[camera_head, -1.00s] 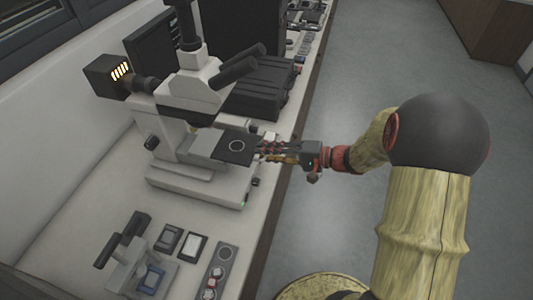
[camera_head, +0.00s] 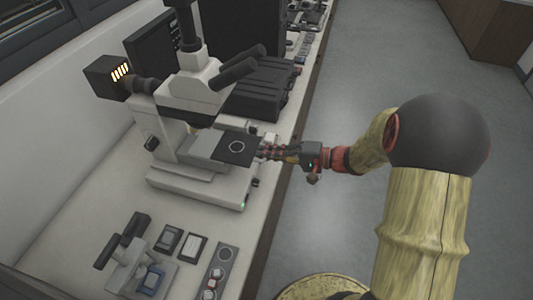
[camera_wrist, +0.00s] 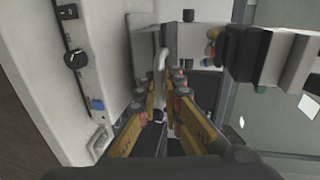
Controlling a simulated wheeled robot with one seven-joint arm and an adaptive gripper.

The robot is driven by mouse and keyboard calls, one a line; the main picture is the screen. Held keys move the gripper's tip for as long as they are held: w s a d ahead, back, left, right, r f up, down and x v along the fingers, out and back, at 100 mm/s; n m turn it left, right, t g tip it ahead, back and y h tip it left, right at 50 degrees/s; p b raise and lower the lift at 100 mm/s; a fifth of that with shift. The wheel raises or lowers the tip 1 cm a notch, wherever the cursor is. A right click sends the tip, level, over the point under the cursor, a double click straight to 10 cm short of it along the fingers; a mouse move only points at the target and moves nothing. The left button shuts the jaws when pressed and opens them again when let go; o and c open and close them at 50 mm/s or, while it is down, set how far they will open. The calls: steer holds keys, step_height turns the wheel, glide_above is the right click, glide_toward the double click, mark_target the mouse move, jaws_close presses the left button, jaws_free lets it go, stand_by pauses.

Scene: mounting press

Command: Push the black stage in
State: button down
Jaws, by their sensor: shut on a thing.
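The black stage (camera_head: 236,148) is a flat dark square plate with a pale ring on it. It sticks out to the right from the white microscope (camera_head: 200,100), beside a grey plate. My gripper (camera_head: 264,152) is at the stage's right edge, level with it, and is shut on it. In the wrist view my gripper (camera_wrist: 164,88) has a pale bent bar (camera_wrist: 160,65) between its fingers; I cannot tell which part this is. The exact contact is hidden by the fingers.
Eyepieces (camera_head: 240,63) overhang behind the stage. A black case (camera_head: 262,88) stands behind the microscope. A small press (camera_head: 125,248), flat dark pads and a control strip (camera_head: 215,275) lie in front on the bench. The floor at right is open.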

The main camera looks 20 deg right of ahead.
mark_target(247, 148)
stand_by(0.4)
steer(key=b+x, duration=0.1)
steer(key=x, duration=0.3)
steer(key=r+b+x, duration=0.1)
steer(key=x, duration=0.2)
steer(key=shift+a+r+b, duration=0.1)
steer(key=shift+a+b, duration=0.05)
steer(key=shift+b, duration=0.2)
steer(key=shift+w+a+r, duration=0.1)
steer(key=shift+w+a, duration=0.35)
steer(key=shift+a, duration=0.05)
steer(key=c, duration=2)
jaws_free()
steer(key=shift+d+r, duration=0.1)
steer(key=shift+d, duration=0.05)
steer(key=v, duration=1.2)
